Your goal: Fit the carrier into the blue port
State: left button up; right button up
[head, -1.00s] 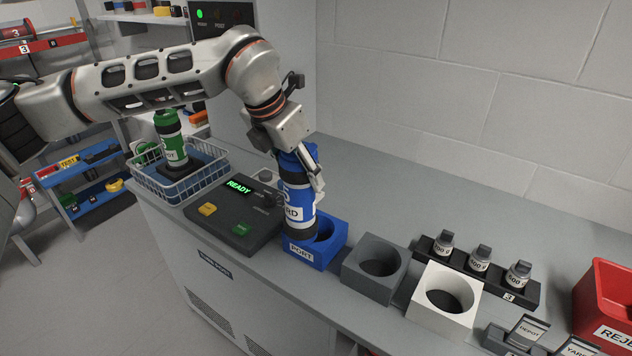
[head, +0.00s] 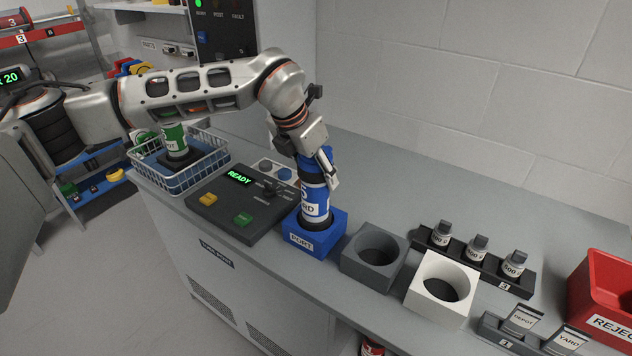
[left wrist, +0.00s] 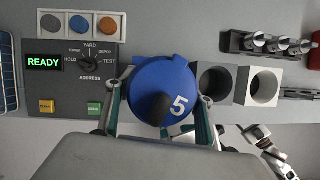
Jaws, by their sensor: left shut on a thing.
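The blue carrier (head: 314,192) has a white label and a dark lower band. It stands nearly upright with its lower end at the mouth of the blue port (head: 305,243); how deep it sits is hard to tell. My left gripper (head: 328,172) is shut on the carrier's upper part from above.
A control box (head: 235,205) reading READY is left of the port. A grey port (head: 372,262) and a white port (head: 440,290) stand to its right. A wire basket (head: 190,175) holds a green carrier (head: 175,138). Small weights (head: 476,248) and a red bin (head: 602,300) are farther right.

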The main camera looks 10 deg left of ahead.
pick_arm(q)
jog(key=shift+f, duration=0.9)
jog(key=shift+f+b, duration=0.25)
jog(key=shift+b, duration=0.05)
jog(key=shift+r, duration=0.1)
pick_arm(e)
jog(key=shift+w+a+r, duration=0.25)
jog(key=shift+a, duration=0.35)
pick_arm(q)
jog(key=o, duration=1.7)
jog(key=shift+f, duration=0.2)
pick_arm(e)
jog(key=shift+s+d+f, duration=0.1)
jog(key=shift+d+f, duration=0.05)
jog(key=shift+f, duration=0.3)
pick_arm(q)
jog(key=shift+r, duration=0.15)
pick_arm(e)
jog(key=shift+r, duration=0.1)
